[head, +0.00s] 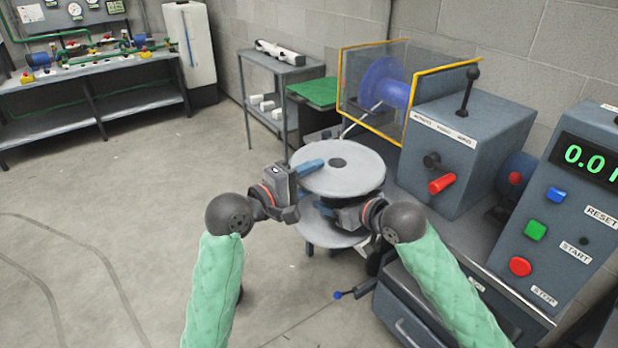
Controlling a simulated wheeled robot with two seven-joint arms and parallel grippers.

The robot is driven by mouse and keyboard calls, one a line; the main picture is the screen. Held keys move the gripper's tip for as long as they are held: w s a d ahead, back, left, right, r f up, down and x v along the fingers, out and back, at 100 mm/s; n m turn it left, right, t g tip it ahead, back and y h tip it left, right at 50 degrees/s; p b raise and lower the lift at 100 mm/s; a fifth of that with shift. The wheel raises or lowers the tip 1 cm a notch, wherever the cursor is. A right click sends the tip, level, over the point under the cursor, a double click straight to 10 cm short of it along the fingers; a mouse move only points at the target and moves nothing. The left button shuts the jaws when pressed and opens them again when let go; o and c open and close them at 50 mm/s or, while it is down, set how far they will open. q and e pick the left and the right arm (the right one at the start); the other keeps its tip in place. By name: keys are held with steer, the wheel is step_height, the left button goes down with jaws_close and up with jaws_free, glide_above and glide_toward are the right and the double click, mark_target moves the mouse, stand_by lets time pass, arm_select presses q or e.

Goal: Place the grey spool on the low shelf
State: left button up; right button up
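The grey spool (345,182) stands upright in front of the machine, with a round upper flange, a dark centre hole and a lower flange (325,236). My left gripper (309,168) is at the spool's left rim, one blue-tipped finger lying over the upper flange; it looks shut on that rim, with the other finger hidden. My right gripper (340,213) reaches between the two flanges from the right; its fingertips are hidden. What is under the spool cannot be seen clearly. A small grey rack has a low shelf (287,119) with white blocks on it.
The winding machine (465,150), with a guarded blue spool (384,84), fills the right side beside a control panel (560,215). A green-topped surface (315,92) lies behind the grey spool. A long bench (95,85) stands far left. Floor at left is clear.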

arm_select(q)
jaws_close()
arm_select(e)
steer(key=shift+r, duration=0.1)
steer(key=o, duration=1.4)
